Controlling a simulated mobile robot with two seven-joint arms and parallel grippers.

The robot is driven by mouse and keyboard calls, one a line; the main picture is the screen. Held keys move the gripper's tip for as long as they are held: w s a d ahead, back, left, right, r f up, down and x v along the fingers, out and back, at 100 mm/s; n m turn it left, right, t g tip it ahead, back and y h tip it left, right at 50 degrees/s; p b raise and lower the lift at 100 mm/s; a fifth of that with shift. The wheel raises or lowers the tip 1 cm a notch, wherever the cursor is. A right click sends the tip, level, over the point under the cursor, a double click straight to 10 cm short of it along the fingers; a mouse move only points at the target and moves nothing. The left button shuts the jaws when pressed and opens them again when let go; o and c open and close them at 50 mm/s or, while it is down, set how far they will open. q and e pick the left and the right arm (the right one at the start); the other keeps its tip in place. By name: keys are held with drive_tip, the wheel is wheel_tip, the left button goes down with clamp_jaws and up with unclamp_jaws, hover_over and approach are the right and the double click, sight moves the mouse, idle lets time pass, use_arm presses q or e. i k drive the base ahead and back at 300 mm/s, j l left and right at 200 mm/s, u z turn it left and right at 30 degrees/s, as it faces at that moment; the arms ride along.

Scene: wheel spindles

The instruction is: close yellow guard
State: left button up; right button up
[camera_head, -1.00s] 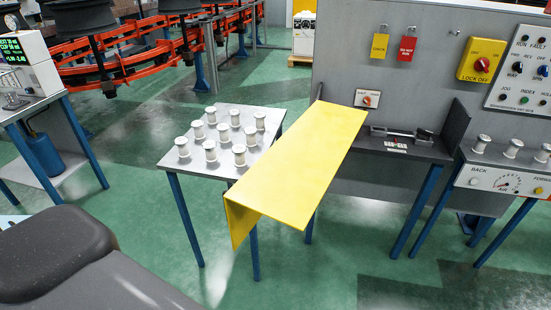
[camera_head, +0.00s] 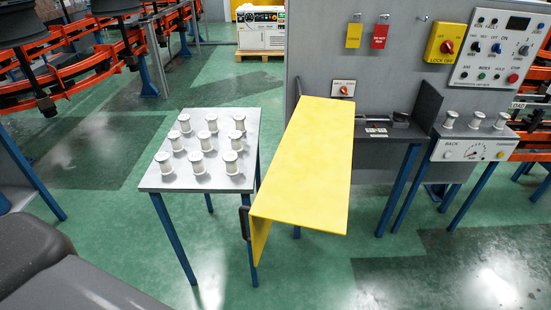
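The yellow guard (camera_head: 303,170) is a large flat panel with a bent-down front lip. It stands swung out from the grey back panel, between the spool table and the dark station, and covers part of that station. A dark handle (camera_head: 245,222) shows at the lip's left edge. The dark station (camera_head: 385,145) holds a small fixture and stands against the back panel on blue legs. Neither of my grippers is in view, and nothing of mine is seen touching the guard.
A grey table (camera_head: 205,183) with several white spools stands left of the guard. The grey panel (camera_head: 420,70) carries tags, a yellow lock-off switch and buttons. Green floor (camera_head: 340,275) in front is clear.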

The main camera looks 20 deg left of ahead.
sight(305, 184)
drive_tip(key=j+z, duration=0.2)
drive_tip(key=j, duration=0.75)
drive_tip(key=i+j, duration=0.1)
drive_tip(key=j, duration=0.3)
drive_tip(key=i+j, duration=0.15)
drive_tip(key=j, duration=0.3)
drive_tip(key=z, duration=0.05)
